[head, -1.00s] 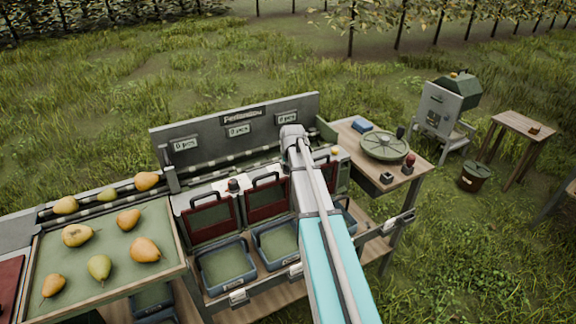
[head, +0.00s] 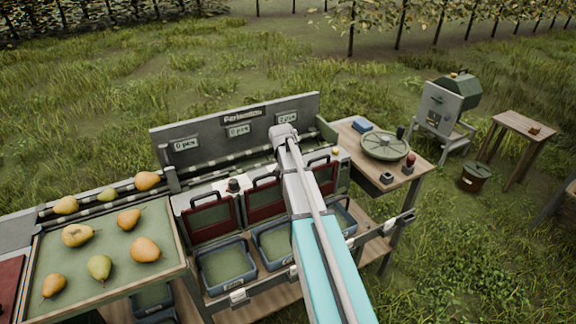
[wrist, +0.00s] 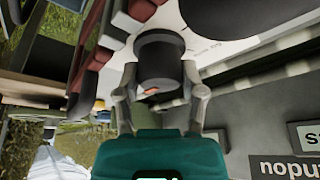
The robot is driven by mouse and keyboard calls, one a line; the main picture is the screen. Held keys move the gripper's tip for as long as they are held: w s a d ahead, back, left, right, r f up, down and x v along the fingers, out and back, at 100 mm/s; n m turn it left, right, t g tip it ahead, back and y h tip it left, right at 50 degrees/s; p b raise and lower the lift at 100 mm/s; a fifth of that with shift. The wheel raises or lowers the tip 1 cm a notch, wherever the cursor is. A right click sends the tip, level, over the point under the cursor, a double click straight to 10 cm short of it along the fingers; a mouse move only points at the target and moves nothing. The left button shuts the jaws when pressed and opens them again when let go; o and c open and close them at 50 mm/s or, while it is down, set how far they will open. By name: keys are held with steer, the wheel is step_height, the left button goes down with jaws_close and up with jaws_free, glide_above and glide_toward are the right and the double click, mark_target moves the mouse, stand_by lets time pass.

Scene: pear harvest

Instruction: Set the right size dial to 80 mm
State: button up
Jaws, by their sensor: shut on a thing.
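My gripper (wrist: 161,95) is shut on a black round dial knob (wrist: 160,58) in the wrist view, with one finger on each side of it. A small orange-red mark shows on the knob's near edge. The pale panel behind the knob carries small print that I cannot read, so the setting cannot be told. In the head view my arm hides this dial and the gripper's fingers. Another black dial (head: 233,186) with a red mark stands on the sorter's panel, left of my arm.
The sorter's grey back board (head: 205,132) carries several "0 pcs" displays. Dark red flaps (head: 211,217) with handles and blue crates (head: 226,265) lie below the panel. Pears rest on a green tray (head: 160,222) at left. A side table (head: 345,135) holds a round green turntable (head: 385,147).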

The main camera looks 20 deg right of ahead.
steer(key=o, duration=1.1)
steer(key=shift+o, duration=0.2)
steer(key=shift+r, duration=0.15)
